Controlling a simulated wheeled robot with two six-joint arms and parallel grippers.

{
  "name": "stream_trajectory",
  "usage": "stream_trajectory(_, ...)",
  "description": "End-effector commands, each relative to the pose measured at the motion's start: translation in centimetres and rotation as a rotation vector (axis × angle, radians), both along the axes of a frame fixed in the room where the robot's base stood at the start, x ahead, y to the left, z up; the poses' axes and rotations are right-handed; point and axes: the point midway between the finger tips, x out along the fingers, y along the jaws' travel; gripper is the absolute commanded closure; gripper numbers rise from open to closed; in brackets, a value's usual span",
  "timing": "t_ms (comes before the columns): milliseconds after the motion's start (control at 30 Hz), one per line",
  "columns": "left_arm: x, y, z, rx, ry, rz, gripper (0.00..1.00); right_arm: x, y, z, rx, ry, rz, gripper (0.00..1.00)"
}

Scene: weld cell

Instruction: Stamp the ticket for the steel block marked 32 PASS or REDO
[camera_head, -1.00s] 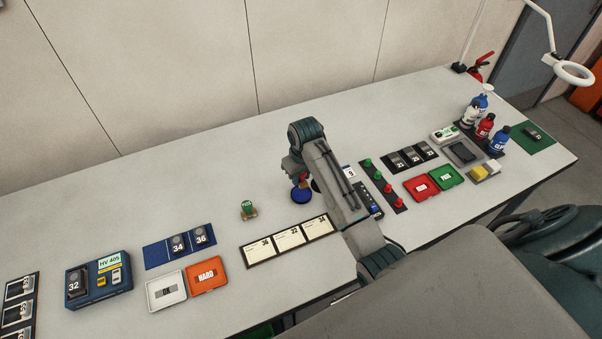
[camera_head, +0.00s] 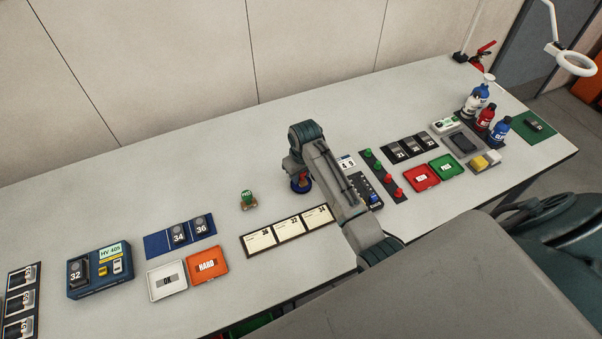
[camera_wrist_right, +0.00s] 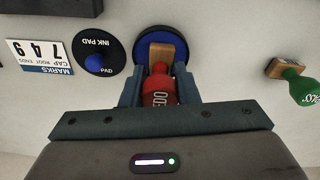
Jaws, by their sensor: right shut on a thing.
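My right gripper (camera_wrist_right: 158,92) is shut on the red-handled REDO stamp (camera_wrist_right: 160,90), whose wooden base is over the blue round ink pad (camera_wrist_right: 179,52); I cannot tell whether they touch. In the head view the stamp and pad (camera_head: 300,187) show below my wrist, partly hidden. The green PASS stamp (camera_head: 248,201) stands to the left, also in the wrist view (camera_wrist_right: 296,82). Three cream tickets lie in a dark holder (camera_head: 246,252); the middle ticket (camera_head: 289,231) seems to read 32. The steel block marked 32 (camera_head: 76,272) sits on the blue tester reading HV 405 (camera_head: 100,287). My left gripper is out of view.
The round INK PAD lid (camera_wrist_right: 98,50) and a MARKS card (camera_wrist_right: 38,56) lie beside the pad. Blocks 34 and 36 sit on a blue mat (camera_head: 158,246), behind a white tray (camera_head: 167,295) and an orange HARD tray (camera_head: 207,282). Bottles (camera_head: 484,117) stand far right.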

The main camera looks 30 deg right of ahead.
Motion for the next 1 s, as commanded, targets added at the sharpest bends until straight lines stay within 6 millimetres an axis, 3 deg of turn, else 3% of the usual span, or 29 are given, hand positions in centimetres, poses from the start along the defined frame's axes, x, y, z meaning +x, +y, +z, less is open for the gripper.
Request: stream_trajectory(1000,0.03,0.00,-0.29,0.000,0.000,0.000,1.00,0.00,0.01,-0.88,0.000,0.000,0.000,0.87)
